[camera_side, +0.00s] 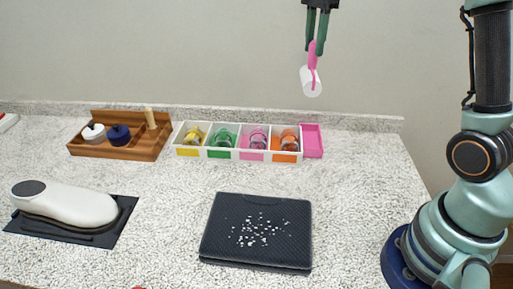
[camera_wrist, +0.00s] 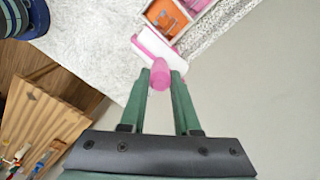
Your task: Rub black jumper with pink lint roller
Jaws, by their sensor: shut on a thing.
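The black jumper (camera_side: 257,229) lies folded flat on the speckled counter, with many white lint specks over its middle. My gripper (camera_side: 317,50) is high above the counter, behind and above the jumper. It is shut on the pink handle of the lint roller (camera_side: 311,80), whose white roll hangs downward in the air, clear of everything. In the wrist view, the fingertips of my gripper (camera_wrist: 161,80) close on the pink handle end, and the white roll of the lint roller (camera_wrist: 157,48) shows beyond it. The jumper is not visible in the wrist view.
A white tray (camera_side: 237,155) with several coloured compartments holding jars stands at the back, a pink holder (camera_side: 312,141) at its right end. A wooden rack (camera_side: 121,147) is at the back left. A white device on a black base (camera_side: 64,207) is at left. Counter right of the jumper is clear.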

